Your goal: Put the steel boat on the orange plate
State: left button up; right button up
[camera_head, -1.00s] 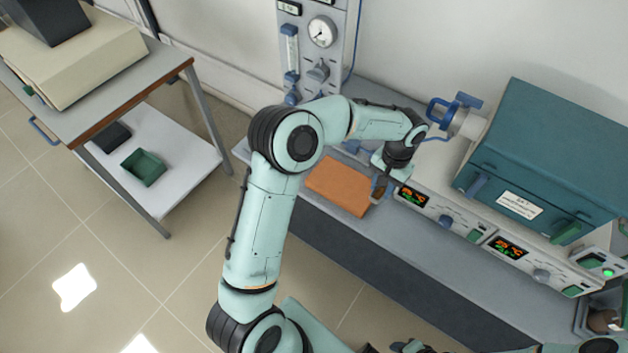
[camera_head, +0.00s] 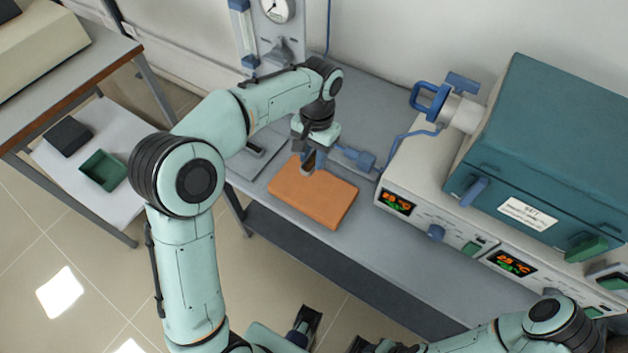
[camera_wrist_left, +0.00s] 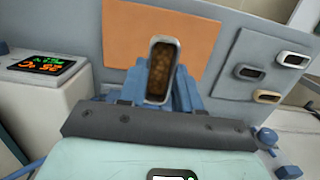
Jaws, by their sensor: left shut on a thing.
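The orange plate (camera_head: 322,205) lies flat on the grey bench, left of the furnace. My left gripper (camera_head: 309,158) is over the plate's far part, pointing down. It is shut on the steel boat (camera_wrist_left: 162,72), a narrow grey boat with brown grainy contents, held between the blue fingers (camera_wrist_left: 163,88). In the left wrist view the boat overlaps the orange plate (camera_wrist_left: 190,30). I cannot tell whether the boat touches the plate. My right arm is at the lower right of the head view; its gripper is partly cut off at the bottom edge.
The teal furnace (camera_head: 545,140) with lit displays stands right of the plate. Several boat-like holders (camera_wrist_left: 247,72) lie beside the plate in the wrist view. A blue fitting (camera_head: 355,157) is close behind the plate. Bench (camera_head: 400,255) in front of the furnace is clear.

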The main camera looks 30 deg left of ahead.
aim_at(313, 188)
pick_arm(q)
notch_tip(313, 188, down, 11)
jog(key=shift+w+r+b, duration=0.1)
jog(key=shift+b, duration=0.5)
jog(key=o, duration=1.1)
jog(key=shift+c, duration=0.2)
jog(key=r, duration=0.4)
jog(key=w+r+p, duration=0.1)
jog(key=r, duration=0.3)
jog(key=r+p, duration=0.1)
jog(key=r, duration=0.3)
jog(key=shift+w, duration=0.2)
